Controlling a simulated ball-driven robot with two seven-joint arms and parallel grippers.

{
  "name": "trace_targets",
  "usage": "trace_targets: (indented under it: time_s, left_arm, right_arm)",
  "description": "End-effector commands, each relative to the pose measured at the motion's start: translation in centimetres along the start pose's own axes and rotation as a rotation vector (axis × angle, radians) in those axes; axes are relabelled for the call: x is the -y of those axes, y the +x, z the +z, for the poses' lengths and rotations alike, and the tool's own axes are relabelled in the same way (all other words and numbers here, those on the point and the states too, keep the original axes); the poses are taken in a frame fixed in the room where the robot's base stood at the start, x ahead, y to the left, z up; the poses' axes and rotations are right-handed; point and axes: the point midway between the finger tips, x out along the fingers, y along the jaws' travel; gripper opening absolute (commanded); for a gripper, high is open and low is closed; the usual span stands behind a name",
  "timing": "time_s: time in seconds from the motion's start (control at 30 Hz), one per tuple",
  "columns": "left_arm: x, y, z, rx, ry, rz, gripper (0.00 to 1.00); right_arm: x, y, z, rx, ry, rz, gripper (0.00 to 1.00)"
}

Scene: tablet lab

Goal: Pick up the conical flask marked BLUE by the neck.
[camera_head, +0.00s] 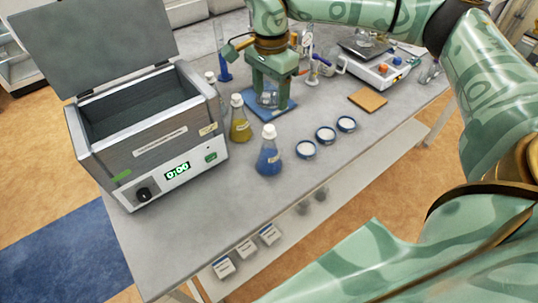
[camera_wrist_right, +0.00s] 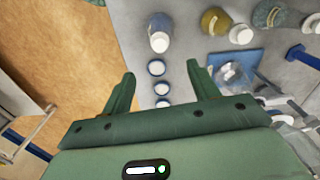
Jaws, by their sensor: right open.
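A conical flask with blue liquid (camera_head: 269,162) stands upright on the grey bench, right of the water bath's front corner. It has a white cap and a small label too small to read. In the right wrist view, the blue flask (camera_wrist_right: 158,24) is beyond the fingertips, near the top middle. My right gripper (camera_head: 272,90) points down over the blue stand behind the flask. It is open, and in the wrist view (camera_wrist_right: 165,80) nothing is between its fingers. A yellow-liquid flask (camera_head: 239,127) stands behind and left of the blue one. My left gripper is out of view.
The water bath (camera_head: 150,145), lid open, stands at left. Three blue-rimmed dishes (camera_head: 306,150) lie right of the blue flask. A glass vessel stands on the blue stand (camera_head: 283,110). A hotplate (camera_head: 380,70) and a tan pad (camera_head: 368,100) lie behind. The bench front is clear.

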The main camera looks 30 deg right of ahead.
Motion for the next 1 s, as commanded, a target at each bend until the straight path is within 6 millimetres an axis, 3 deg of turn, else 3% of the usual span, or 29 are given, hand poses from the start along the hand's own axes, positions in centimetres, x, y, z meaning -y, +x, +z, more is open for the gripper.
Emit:
trace_targets:
  time_s: [0.1,0.3,0.57,0.8,1.0]
  left_arm:
    - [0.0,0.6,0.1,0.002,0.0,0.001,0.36]
    - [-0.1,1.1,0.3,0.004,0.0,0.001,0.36]
    - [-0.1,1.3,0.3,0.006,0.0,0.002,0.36]
    - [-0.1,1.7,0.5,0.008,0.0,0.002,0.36]
    - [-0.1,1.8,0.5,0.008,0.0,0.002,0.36]
  right_arm:
    - [-0.1,3.3,0.1,0.002,-0.001,0.006,0.6]
    - [-0.1,7.9,0.2,0.004,-0.002,0.004,0.6]
    - [0.0,10.3,0.3,0.005,-0.001,0.002,0.6]
    - [-0.1,14.2,0.4,0.005,-0.001,0.003,0.6]
    - [-0.1,15.1,0.5,0.005,-0.003,-0.001,0.6]
